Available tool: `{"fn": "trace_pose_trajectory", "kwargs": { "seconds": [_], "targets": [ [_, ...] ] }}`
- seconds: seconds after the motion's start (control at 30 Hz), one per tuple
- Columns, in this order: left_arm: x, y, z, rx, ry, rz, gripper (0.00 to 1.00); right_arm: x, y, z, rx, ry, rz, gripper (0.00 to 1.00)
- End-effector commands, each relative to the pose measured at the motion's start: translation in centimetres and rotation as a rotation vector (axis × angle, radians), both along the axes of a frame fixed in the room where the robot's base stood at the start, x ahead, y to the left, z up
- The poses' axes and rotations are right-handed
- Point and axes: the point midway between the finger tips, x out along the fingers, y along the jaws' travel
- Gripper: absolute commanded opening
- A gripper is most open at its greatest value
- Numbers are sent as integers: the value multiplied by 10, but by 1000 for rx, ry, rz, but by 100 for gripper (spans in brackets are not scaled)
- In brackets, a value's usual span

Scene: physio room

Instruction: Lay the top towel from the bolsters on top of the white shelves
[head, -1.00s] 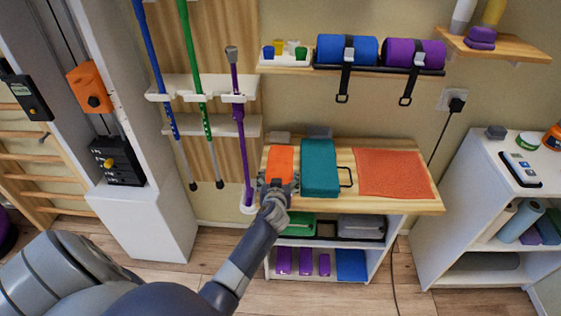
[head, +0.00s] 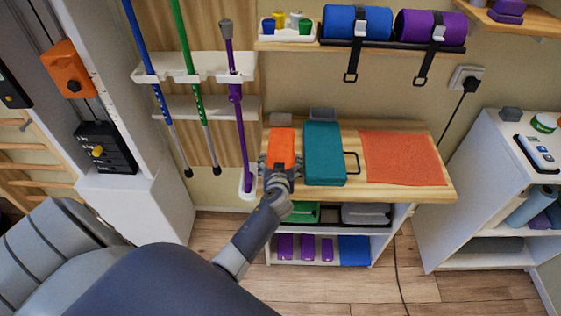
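A blue bolster (head: 345,22) and a purple bolster (head: 415,27) lie strapped on the wall shelf. No towel can be clearly made out on them. A flat orange-red cloth (head: 400,158) lies spread on the right of the wooden top of a low white shelf unit (head: 385,243). Another white shelf unit (head: 470,195) stands at the right, with small items on top. My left gripper (head: 280,162) is at the near end of an orange block (head: 282,143) on the wooden top, a finger at each side; whether they grip it is unclear. My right gripper is not in view.
A teal block (head: 323,153) with a black handle lies close right of the orange block. Blue, green and purple poles (head: 240,130) hang at the left. A cable (head: 455,120) runs down from a wall socket.

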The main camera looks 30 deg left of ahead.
Motion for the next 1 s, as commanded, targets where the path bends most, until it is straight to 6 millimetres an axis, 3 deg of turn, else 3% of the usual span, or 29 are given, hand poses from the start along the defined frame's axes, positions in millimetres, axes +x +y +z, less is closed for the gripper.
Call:
{"fn": "trace_pose_trajectory", "kwargs": {
  "seconds": [0.1,0.47,1.0],
  "targets": [
    [0,0,0,0,0,-1,85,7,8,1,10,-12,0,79],
    [-6,-5,3,-1,-2,-1,85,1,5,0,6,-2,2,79],
    [-79,-48,37,-3,-2,0,85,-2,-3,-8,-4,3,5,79]
  ]
}}
